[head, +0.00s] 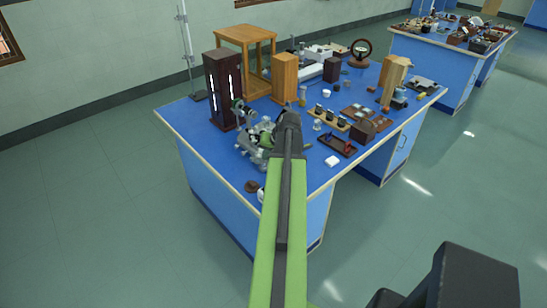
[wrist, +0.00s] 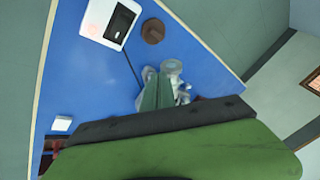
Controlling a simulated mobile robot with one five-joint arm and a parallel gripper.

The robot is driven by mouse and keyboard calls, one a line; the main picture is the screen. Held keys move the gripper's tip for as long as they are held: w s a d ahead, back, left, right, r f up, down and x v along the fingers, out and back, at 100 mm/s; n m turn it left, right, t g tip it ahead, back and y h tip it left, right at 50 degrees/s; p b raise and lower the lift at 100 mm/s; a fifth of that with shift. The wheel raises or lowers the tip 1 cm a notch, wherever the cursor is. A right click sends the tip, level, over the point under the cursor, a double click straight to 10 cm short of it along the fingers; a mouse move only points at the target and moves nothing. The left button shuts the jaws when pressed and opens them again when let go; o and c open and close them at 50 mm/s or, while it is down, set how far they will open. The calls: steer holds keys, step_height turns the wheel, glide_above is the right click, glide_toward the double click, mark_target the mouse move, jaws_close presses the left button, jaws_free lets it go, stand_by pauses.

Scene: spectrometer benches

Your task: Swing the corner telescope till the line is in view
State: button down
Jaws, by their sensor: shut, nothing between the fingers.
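A grey metal spectrometer (head: 255,140) stands at the near left corner of the blue bench (head: 200,150). My gripper (head: 289,112) reaches over the bench and appears just right of the spectrometer in the head view, partly covering it. In the wrist view, my gripper (wrist: 158,84) is shut and empty, its fingers over or close to pale metal and glass parts (wrist: 172,68), probably of the spectrometer. Which of these parts is the telescope, and whether the fingers touch it, I cannot tell. No line is visible in either view.
A brown round piece (wrist: 153,30) and a white device with a dark screen (wrist: 110,20) lie near the bench edge. Trays and small parts crowd the right side. The floor (head: 90,200) at left is clear.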

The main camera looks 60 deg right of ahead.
steer(key=shift+w, duration=0.1)
steer(key=shift+w+a, duration=0.45)
steer(key=shift+w, duration=0.25)
steer(key=shift+s, duration=0.1)
steer(key=s+d+p+v, duration=0.1)
steer(key=p+v, duration=0.9)
steer(key=v, duration=0.2)
steer(key=shift+s+d+p, duration=0.15)
steer(key=shift+s+p, duration=0.2)
steer(key=shift+s, duration=0.25)
